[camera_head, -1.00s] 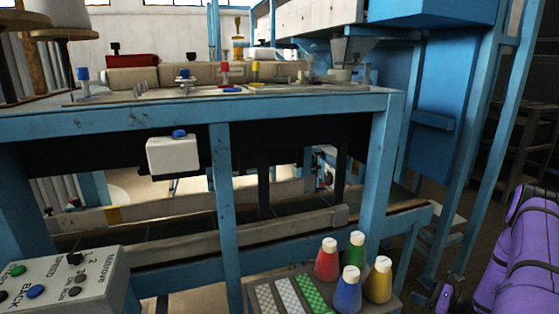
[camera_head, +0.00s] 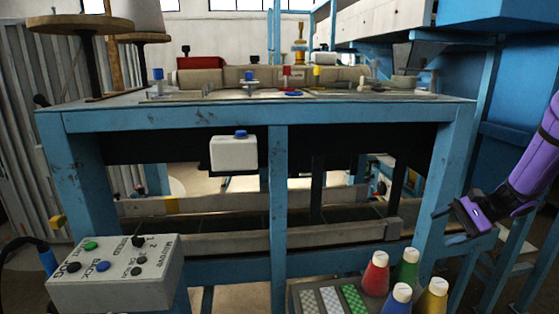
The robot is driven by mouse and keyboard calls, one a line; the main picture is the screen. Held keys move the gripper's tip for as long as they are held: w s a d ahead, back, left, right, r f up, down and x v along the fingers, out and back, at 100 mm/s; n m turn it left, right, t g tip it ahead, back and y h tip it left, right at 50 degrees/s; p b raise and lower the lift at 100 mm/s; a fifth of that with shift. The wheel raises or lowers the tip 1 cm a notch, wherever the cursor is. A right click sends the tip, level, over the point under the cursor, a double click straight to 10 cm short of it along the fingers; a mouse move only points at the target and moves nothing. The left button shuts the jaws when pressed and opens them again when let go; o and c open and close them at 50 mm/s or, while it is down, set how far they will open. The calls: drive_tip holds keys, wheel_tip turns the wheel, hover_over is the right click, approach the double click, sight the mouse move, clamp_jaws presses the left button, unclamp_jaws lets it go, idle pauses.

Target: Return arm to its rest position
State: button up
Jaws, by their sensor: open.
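My purple arm (camera_head: 528,160) comes in from the right edge of the view. My gripper (camera_head: 447,222) is at its lower end, pointing left and down, with its dark fingers apart and nothing between them. It hangs beside the right front leg of the blue work table (camera_head: 270,116), above and to the right of the coloured cones. I cannot tell how far the gripper is from the table leg.
A control box (camera_head: 118,275) with buttons stands at the lower left. Red (camera_head: 375,274), green (camera_head: 405,268), blue (camera_head: 397,300) and yellow (camera_head: 432,298) thread cones stand at the lower right. A white container (camera_head: 233,154) hangs on the table front. Spools stand at the upper left.

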drive_tip(key=s+a+r+n+g+h, duration=0.2)
drive_tip(key=s+a+r+n+h, duration=0.45)
drive_tip(key=s+a+r, duration=0.65)
drive_tip(key=s+a+r+n+t+h, duration=0.3)
drive_tip(key=s+r+n, duration=0.3)
drive_tip(key=s, duration=0.7)
wheel_tip(320, 180, up, 2)
drive_tip(key=shift+s+a+r+t+h, duration=0.15)
drive_tip(key=shift+s+t+h, duration=0.25)
drive_tip(key=shift+t+h, duration=0.45)
drive_tip(key=shift+n, duration=0.25)
